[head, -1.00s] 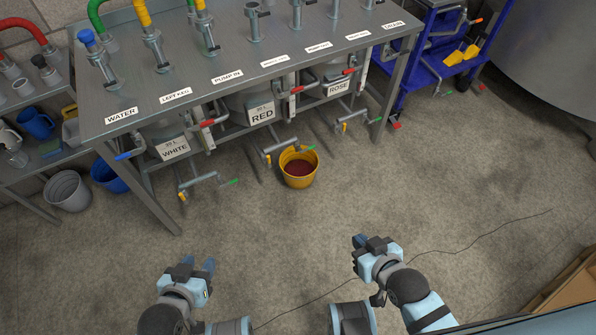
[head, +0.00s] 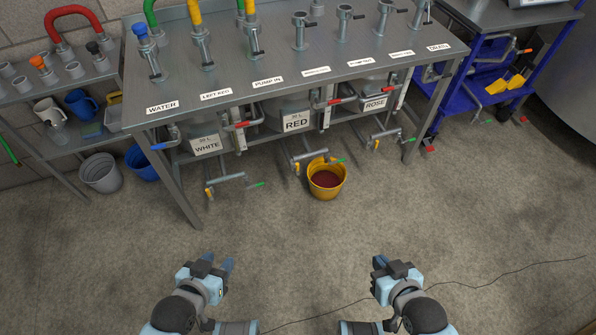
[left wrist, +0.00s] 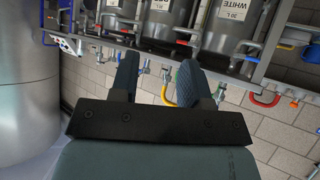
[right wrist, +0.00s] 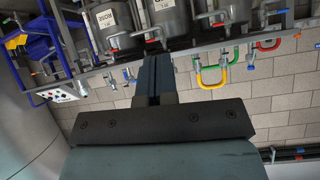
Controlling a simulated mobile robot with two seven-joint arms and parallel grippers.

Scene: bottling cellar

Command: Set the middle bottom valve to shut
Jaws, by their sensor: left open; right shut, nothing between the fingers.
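The middle keg, labelled RED (head: 297,123), hangs under the steel table. Its bottom pipe and valve (head: 314,156) stick out low at the front, with a yellow-tipped handle (head: 297,168) on the left and a green-tipped one (head: 338,160) on the right. I cannot tell the valve's setting at this size. A yellow bucket (head: 327,192) of dark red liquid stands on the floor below its right end. My left gripper (head: 217,260) is open and empty; my right gripper (head: 379,262) is shut and empty. Both are well in front of the valve, apart from it.
WHITE (head: 206,145) and ROSE (head: 375,104) kegs flank it, with similar low pipes and red-handled upper valves. A grey bucket (head: 101,174) and a blue bucket (head: 142,164) stand at left. A blue cart (head: 470,88) stands at right. The floor ahead is clear.

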